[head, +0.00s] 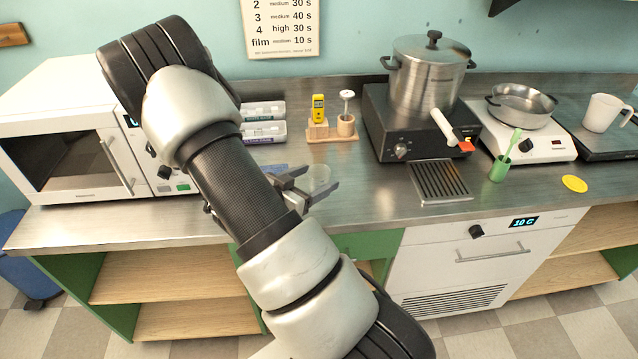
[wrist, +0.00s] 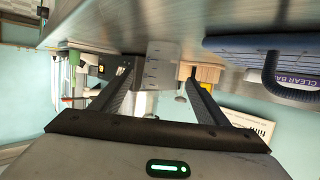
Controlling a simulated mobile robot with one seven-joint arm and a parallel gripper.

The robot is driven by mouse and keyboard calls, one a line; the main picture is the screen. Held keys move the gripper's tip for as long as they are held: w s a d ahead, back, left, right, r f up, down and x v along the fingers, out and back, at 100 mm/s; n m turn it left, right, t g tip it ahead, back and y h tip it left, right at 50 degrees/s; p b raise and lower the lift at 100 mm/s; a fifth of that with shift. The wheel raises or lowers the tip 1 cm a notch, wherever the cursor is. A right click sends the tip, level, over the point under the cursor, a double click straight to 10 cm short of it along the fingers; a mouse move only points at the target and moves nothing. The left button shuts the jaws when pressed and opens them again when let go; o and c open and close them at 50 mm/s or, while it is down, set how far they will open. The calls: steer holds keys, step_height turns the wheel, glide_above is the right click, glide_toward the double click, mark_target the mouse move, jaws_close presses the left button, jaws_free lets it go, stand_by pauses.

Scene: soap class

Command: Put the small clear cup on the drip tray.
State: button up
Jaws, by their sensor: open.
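The small clear cup (head: 319,177) stands on the steel counter left of centre, beside my arm. My gripper (head: 314,182) is open at the cup, with one finger on either side of it. In the wrist view, which looks turned over, the see-through cup (wrist: 163,66) shows between the two fingers of my gripper (wrist: 160,78). I cannot tell whether either finger touches it. The drip tray (head: 440,182), a dark slatted rectangle, lies on the counter to the right, in front of the tap of the steel pot. Nothing stands on it.
The steel pot (head: 430,75) sits on a dark base, its tap (head: 466,146) reaching over the tray's back. A wooden stand (head: 333,134) is behind the cup. A green holder (head: 500,169) stands right of the tray. The counter between cup and tray is clear.

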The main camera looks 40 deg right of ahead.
steer(key=shift+x, duration=1.05)
steer(key=c, duration=1.2)
steer(key=shift+r, duration=0.1)
